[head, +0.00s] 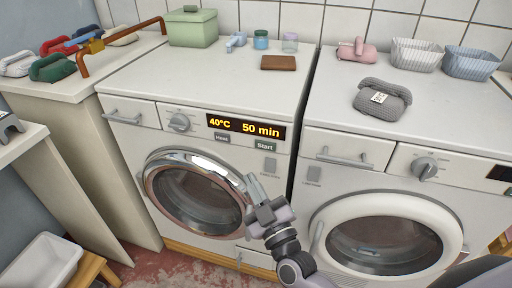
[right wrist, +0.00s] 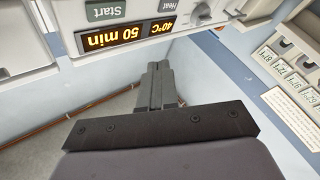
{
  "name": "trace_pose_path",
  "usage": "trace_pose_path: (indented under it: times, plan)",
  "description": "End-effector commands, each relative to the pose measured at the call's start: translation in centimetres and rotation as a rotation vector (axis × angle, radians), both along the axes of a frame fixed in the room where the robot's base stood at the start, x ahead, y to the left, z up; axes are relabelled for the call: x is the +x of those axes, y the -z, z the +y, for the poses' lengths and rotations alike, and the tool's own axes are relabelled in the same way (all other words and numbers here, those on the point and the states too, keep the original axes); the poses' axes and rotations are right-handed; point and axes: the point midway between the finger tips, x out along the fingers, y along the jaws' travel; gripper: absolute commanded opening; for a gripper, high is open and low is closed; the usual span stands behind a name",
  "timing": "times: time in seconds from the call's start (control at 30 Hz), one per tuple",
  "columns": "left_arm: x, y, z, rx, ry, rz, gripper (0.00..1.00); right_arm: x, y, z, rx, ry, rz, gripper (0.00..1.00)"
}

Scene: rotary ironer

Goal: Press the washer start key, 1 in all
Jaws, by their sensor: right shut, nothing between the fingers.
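The washer start key (head: 265,146) is a dark green key marked "Start" on the left machine's front panel, below the lit display (head: 246,127) reading "40°C 50 min". A "Heat" key (head: 222,138) sits to its left. My left gripper is not in view.
The round door (head: 200,190) of the left washer is beside my right gripper. The right machine's white door (head: 385,235) stands close on the other side. A knob (head: 179,122) and drawer handle (head: 124,118) lie left of the display. The space before the start key looks clear.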

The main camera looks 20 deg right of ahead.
Motion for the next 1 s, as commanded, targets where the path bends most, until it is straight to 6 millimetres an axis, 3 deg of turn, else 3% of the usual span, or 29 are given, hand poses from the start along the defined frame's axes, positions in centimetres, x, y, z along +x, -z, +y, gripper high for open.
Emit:
trace_pose_path:
  times: [0.47, 0.8, 1.0]
  plan:
    - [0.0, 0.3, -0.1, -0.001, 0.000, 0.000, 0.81, 0.4, 0.0, -0.2, -0.002, 0.002, -0.004, 0.00]
    - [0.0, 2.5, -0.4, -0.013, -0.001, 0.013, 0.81, 3.9, 0.3, -2.6, -0.004, 0.002, -0.006, 0.00]
    - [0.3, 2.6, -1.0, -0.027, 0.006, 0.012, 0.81, 6.0, 0.1, -4.0, -0.004, 0.003, -0.005, 0.00]
